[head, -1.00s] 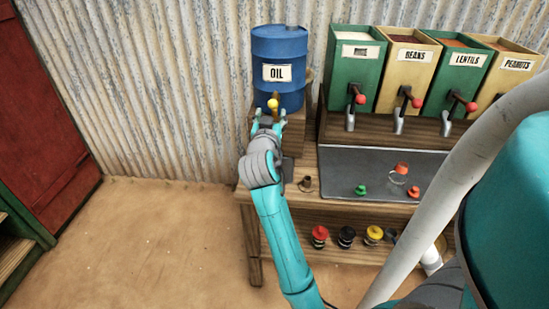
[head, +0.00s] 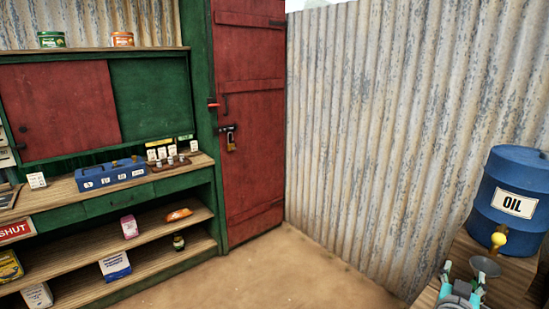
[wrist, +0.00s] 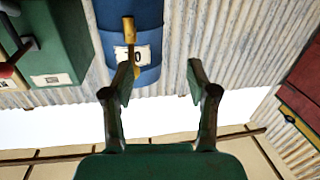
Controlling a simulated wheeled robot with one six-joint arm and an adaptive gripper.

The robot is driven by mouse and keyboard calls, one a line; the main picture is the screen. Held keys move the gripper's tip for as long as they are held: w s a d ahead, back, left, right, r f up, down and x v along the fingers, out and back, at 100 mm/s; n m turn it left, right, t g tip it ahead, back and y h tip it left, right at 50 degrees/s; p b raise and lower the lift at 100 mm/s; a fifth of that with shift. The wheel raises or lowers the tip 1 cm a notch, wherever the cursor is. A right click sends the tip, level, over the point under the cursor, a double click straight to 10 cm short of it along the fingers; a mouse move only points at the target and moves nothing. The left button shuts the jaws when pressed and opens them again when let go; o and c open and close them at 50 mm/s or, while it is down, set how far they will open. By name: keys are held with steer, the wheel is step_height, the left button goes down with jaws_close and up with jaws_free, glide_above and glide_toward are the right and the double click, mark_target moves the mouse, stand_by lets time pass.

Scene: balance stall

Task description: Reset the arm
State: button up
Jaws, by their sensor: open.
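My gripper (head: 464,284) shows at the bottom right of the head view, in front of and below the blue oil drum (head: 513,201). In the wrist view my gripper (wrist: 160,85) has its two fingers spread wide with nothing between them. The blue drum (wrist: 146,46) shows beyond the left finger there, with its yellow tap (wrist: 129,32). The tap's yellow knob (head: 499,239) also shows in the head view, above a grey funnel (head: 485,266). Most of my arm is out of the head view.
A green shelf counter (head: 95,212) with a blue box (head: 110,175) and small goods stands at the left. A red door (head: 250,120) with a padlock is beside it. The dirt floor (head: 290,270) between is clear. A green dispenser (wrist: 55,45) shows in the wrist view.

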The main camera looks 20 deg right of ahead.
steer(key=s+a+f+n+t+y, duration=0.3)
steer(key=s+a+f+n+y, duration=0.15)
steer(key=a+f, duration=0.65)
steer(key=s+a+f+n+t+y, duration=0.4)
steer(key=a+f, duration=0.3)
steer(key=a, duration=0.7)
steer(key=s+a+y, duration=0.2)
steer(key=s+a, duration=0.2)
steer(key=s, duration=0.3)
steer(key=s+a+r+n+y, duration=0.1)
steer(key=s+a, duration=0.3)
steer(key=s, duration=0.4)
steer(key=s+a+n+g+y, duration=0.1)
steer(key=s+a+y, duration=0.2)
steer(key=s, duration=0.4)
steer(key=shift+s+a+r, duration=0.2)
steer(key=shift+s+a, duration=0.05)
steer(key=shift+a, duration=0.35)
steer(key=shift+w+n+y, duration=0.1)
steer(key=shift+n+y, duration=0.15)
steer(key=shift+c, duration=0.4)
